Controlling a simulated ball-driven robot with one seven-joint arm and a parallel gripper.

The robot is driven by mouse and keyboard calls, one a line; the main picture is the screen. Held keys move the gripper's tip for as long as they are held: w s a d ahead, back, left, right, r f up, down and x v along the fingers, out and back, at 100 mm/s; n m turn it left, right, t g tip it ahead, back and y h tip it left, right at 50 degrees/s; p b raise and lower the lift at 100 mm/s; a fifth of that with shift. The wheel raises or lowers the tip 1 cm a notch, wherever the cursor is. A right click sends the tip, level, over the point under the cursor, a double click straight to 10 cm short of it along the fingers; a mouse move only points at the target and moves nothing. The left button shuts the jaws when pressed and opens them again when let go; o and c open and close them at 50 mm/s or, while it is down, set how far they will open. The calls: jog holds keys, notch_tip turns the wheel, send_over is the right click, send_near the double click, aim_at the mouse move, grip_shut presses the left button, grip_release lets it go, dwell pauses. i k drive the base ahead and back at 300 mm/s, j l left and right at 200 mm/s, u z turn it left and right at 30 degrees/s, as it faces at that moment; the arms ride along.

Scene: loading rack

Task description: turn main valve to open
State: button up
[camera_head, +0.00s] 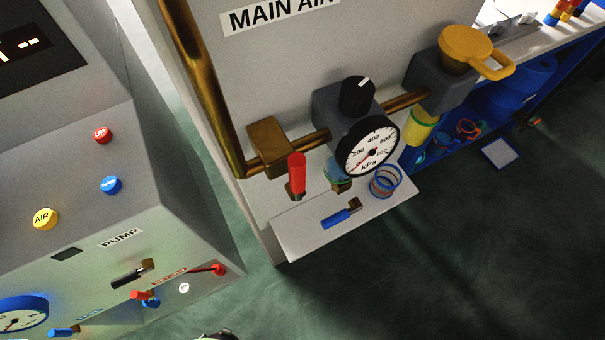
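The main air panel (290,60) stands upright in the upper middle, with a brass pipe (205,95) running down and then right across it. A brass valve block (267,143) sits on the pipe, with a red handle (297,168) standing roughly upright just below and right of it. A round kPa gauge (367,146) and a grey block with a black knob (356,95) are right of it. Farther right is a yellow handle (466,46) on a grey block. I cannot tell which part is the main valve. My gripper is not identifiable in view.
A grey pump console (70,180) with coloured buttons and small levers fills the left. A white shelf (290,237) under the panel holds rings (386,182) and a blue-handled part (338,217). A blue rack (505,100) is at right. Green floor (450,260) is clear below.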

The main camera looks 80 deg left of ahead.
aim_at(296, 188)
jog(key=k+l, duration=0.2)
jog(key=k, duration=0.3)
jog(key=k+l, duration=0.2)
jog(key=k, duration=0.25)
